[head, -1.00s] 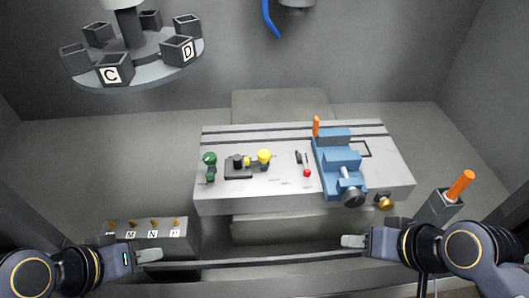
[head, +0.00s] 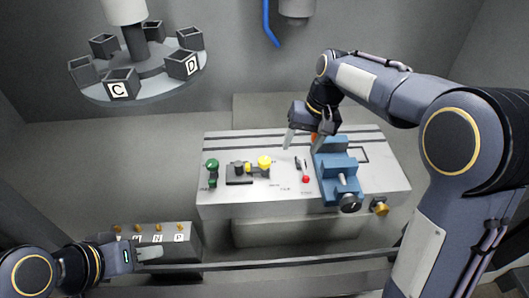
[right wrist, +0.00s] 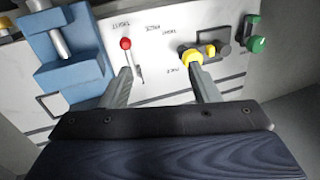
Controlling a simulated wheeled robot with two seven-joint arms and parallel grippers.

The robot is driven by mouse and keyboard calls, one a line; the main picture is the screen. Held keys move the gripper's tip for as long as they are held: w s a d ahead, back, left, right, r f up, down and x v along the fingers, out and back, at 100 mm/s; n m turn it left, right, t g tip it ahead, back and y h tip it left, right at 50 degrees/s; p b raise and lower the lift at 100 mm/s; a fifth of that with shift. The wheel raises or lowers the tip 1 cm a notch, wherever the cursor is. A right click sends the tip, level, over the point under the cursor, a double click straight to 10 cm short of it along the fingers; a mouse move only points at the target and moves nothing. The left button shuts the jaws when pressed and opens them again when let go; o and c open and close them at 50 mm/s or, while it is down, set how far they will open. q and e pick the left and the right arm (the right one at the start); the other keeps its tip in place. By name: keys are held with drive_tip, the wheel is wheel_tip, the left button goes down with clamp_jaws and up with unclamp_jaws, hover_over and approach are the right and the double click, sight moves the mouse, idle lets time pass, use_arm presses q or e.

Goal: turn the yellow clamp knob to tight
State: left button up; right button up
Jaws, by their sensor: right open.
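The yellow knob (head: 264,162) stands at the right end of a small dark fixture (head: 239,181) on the pale bench panel. It also shows in the right wrist view (right wrist: 192,56), close to the tip of one finger; I cannot tell whether they touch. My right gripper (head: 307,138) is open and empty, above the rear of the panel between the yellow knob and the blue vise. It also shows in the right wrist view (right wrist: 160,75), its fingers spread. My left gripper (head: 148,252) is low at the left, away from the knob; its finger gap is not clear.
A red-tipped lever (head: 306,179) and a blue vise (head: 339,177) stand right of the knob, a green knob (head: 212,164) left. A brass knob (head: 379,206) is on the panel's front right. A carousel of lettered bins (head: 140,80) is at the back left.

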sight(264, 159)
drive_tip(key=w+a+h, duration=0.1)
drive_tip(key=a, duration=0.2)
drive_tip(key=w+a+f+n+h, duration=0.1)
drive_tip(key=w+a, duration=0.1)
drive_tip(key=a, duration=0.1)
drive_tip(key=w+a+f, duration=0.1)
drive_tip(key=w+a, duration=0.1)
drive_tip(key=a, duration=0.1)
drive_tip(key=shift+w+f+h+p, duration=0.1)
drive_tip(key=shift+h+p, duration=0.3)
drive_tip(key=shift+f+p, duration=0.8)
drive_tip(key=shift+f, duration=3.1)
drive_tip(key=c, duration=1)
